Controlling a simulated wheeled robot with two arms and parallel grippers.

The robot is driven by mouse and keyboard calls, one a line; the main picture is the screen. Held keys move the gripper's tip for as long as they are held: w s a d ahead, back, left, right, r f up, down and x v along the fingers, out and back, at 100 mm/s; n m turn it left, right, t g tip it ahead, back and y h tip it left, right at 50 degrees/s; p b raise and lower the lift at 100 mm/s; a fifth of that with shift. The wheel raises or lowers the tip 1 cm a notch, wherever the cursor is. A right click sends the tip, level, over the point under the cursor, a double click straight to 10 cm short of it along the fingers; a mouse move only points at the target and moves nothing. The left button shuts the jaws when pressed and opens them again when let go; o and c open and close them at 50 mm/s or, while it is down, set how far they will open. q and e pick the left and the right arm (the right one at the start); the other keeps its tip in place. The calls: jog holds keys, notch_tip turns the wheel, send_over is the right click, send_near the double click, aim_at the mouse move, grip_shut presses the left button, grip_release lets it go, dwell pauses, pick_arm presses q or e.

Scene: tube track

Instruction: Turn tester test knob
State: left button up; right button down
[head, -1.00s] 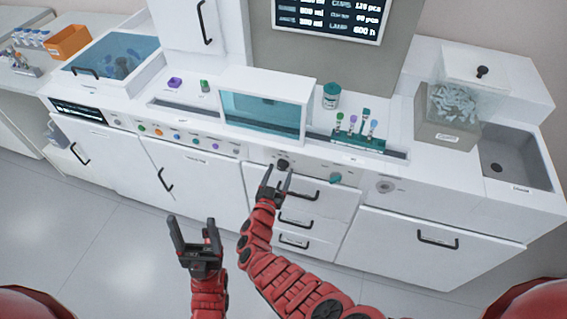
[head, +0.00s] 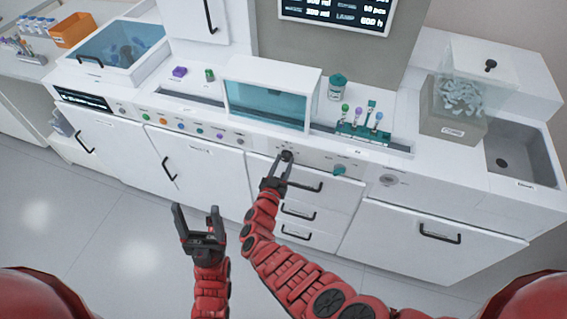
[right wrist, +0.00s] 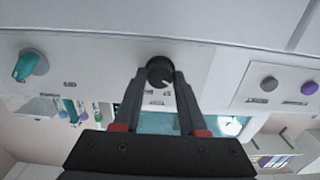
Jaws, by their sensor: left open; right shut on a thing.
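A round black knob (head: 287,155) with a light pointer mark sits on the white front panel above the drawers. It also shows in the right wrist view (right wrist: 160,72), between the fingertips. My right gripper (head: 281,162) is shut on this black knob, with its fingers on either side. A teal knob (head: 340,169) is on the same panel to the right, and it shows at the left in the right wrist view (right wrist: 29,65). My left gripper (head: 195,211) is open and empty, held in front of the cabinets over the floor.
A white box with a teal window (head: 266,102) stands on the counter above the panel. A teal rack (head: 363,133) holds several tubes. Coloured buttons (head: 182,125) line the panel to the left. Drawer handles (head: 306,187) stick out below the knob.

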jog(key=shift+d+m, duration=0.1)
jog(key=shift+m, duration=0.7)
jog(key=shift+f+m, duration=0.15)
jog(key=shift+m, duration=0.65)
jog(key=m+b, duration=0.2)
jog(key=shift+m, duration=0.4)
jog(key=shift+m+b, duration=0.9)
jog(key=shift+c, duration=2.3)
grip_release()
jog(key=shift+s, duration=0.1)
